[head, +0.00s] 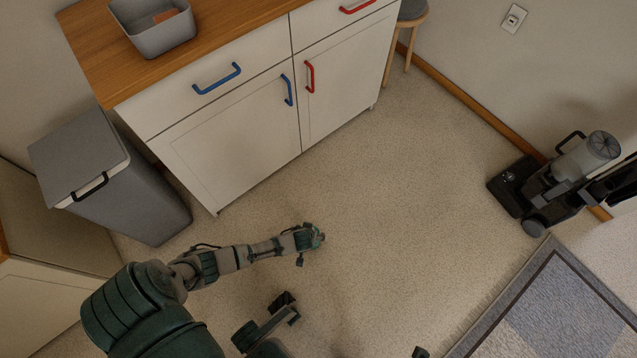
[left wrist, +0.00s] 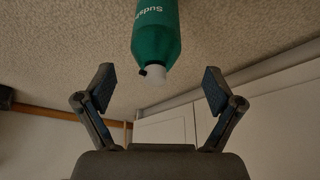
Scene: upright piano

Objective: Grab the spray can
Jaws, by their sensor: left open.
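A green container with a white cap and white lettering (left wrist: 156,35) shows at the top middle of the left wrist view. I take it for the spray can, though its shape looks like a bottle. It lies beyond and between the fingers of my left gripper (left wrist: 158,85), apart from both. That gripper is open and empty. In the head view my left gripper (head: 311,246) is over the carpet in front of the cabinet. I cannot make out the can in the head view.
A white cabinet (head: 235,140) with a wooden top and blue and red handles stands behind. A grey bin (head: 140,200) is at its left. A vacuum cleaner (head: 570,170) stands by the right wall, near a rug (head: 570,310). Open carpet (head: 410,190) lies between.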

